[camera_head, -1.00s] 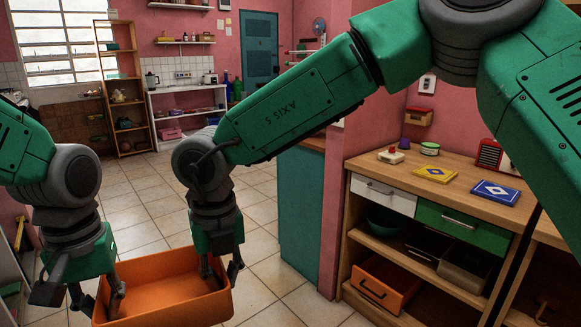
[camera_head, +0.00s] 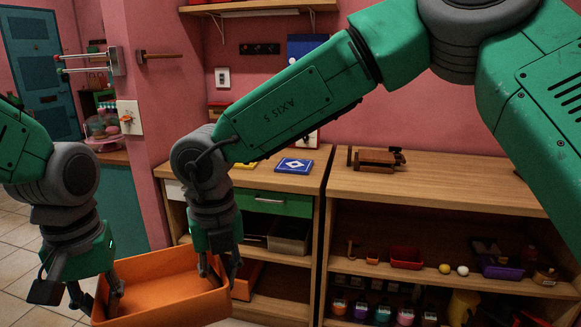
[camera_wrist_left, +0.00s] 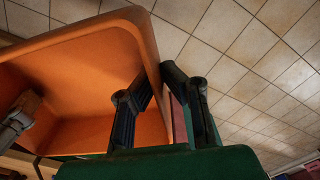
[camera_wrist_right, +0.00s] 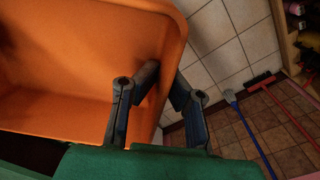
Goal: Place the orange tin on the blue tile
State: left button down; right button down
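The orange tin (camera_head: 160,287) is a wide open tray, held in the air between my two grippers at the lower left of the head view. My left gripper (camera_head: 97,297) is shut on its left wall, one finger inside and one outside. My right gripper (camera_head: 219,276) grips the right wall the same way. The tin's walls also show between the fingers in the left wrist view (camera_wrist_left: 85,90) and right wrist view (camera_wrist_right: 90,80). The blue tile (camera_head: 295,166), with a white diamond pattern, lies flat on the wooden counter, beyond and right of the tin. Nothing lies on it.
A yellow tile (camera_head: 243,166) lies left of the blue tile, partly hidden by my right arm. A brown wooden object (camera_head: 376,159) stands on the right-hand counter (camera_head: 450,181). A green drawer (camera_head: 275,203) is under the blue tile. Shelves below hold several small items.

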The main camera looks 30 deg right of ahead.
aim_at(297, 165)
jog(key=i+z, duration=0.1)
jog(key=z, duration=1.05)
jog(key=i+j, duration=0.25)
jog(key=i, duration=0.25)
jog(key=i+j, duration=0.25)
jog(key=i, duration=0.25)
jog(key=i+j+z, duration=0.1)
jog(key=i+j, duration=0.15)
jog(key=i, duration=0.25)
jog(key=i+j, duration=0.3)
jog(key=i, duration=0.2)
